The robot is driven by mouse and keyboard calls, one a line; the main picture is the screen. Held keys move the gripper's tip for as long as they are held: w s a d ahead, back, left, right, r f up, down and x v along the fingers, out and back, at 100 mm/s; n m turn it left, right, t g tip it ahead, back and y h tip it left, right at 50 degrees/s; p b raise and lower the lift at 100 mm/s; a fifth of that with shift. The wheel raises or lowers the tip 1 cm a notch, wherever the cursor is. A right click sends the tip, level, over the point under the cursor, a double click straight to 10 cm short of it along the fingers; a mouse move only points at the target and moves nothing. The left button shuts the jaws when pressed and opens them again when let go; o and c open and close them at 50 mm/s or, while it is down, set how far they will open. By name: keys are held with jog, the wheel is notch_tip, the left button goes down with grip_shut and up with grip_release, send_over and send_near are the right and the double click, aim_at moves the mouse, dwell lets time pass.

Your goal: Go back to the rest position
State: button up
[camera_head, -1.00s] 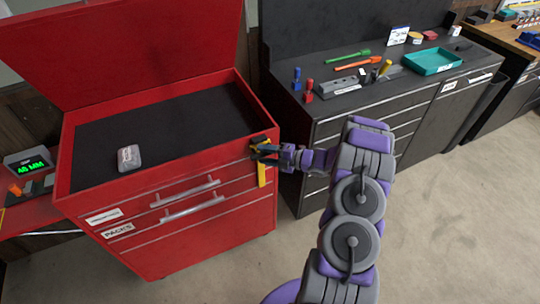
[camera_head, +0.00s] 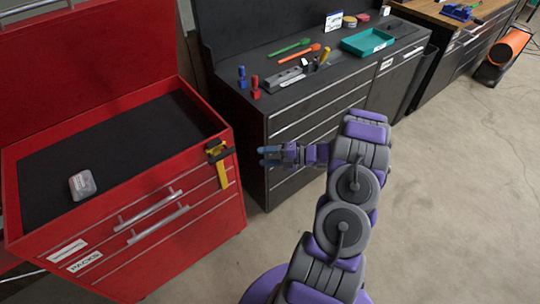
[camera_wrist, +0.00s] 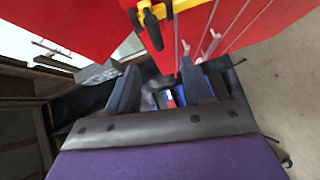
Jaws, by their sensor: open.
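My gripper (camera_head: 268,156) is open and empty in the head view. It is in the air just right of the red tool cart (camera_head: 215,198), in front of the dark drawer cabinet. In the wrist view, my gripper's two fingers (camera_wrist: 160,90) stand apart with nothing between them. The latch also shows at the top of the wrist view (camera_wrist: 170,10).
The cart's red lid stands raised. A small grey pack (camera_head: 82,185) lies on its black top. The dark cabinet (camera_head: 310,120) holds tools and a teal tray (camera_head: 368,42). The floor (camera_head: 450,190) at right is clear.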

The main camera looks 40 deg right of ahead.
jog(key=shift+s+d, duration=0.35)
jog(key=shift+s, duration=0.05)
jog(key=shift+r, duration=0.1)
jog(key=w+d+r+m+h, duration=0.4)
jog(key=w+r+m+h, duration=0.2)
jog(key=w+r+h, duration=0.55)
jog(key=s+a+r+m+g+h, duration=0.2)
jog(key=a+r+m, duration=0.1)
jog(key=r+m, duration=0.2)
jog(key=s+a+r+m+g+h, duration=0.3)
jog(key=r+m, duration=0.2)
jog(key=s+a+m+g+y, duration=0.2)
jog(key=s+a+m+g, duration=0.2)
jog(key=s+a, duration=1.1)
jog(key=s+a+m+g+y, duration=0.3)
jog(key=s+a, duration=1.1)
jog(key=s, duration=0.6)
jog(key=shift+s+a+r+m+g+y, duration=0.15)
jog(key=shift+s+a+m+g+y, duration=0.2)
jog(key=shift+m+g, duration=0.6)
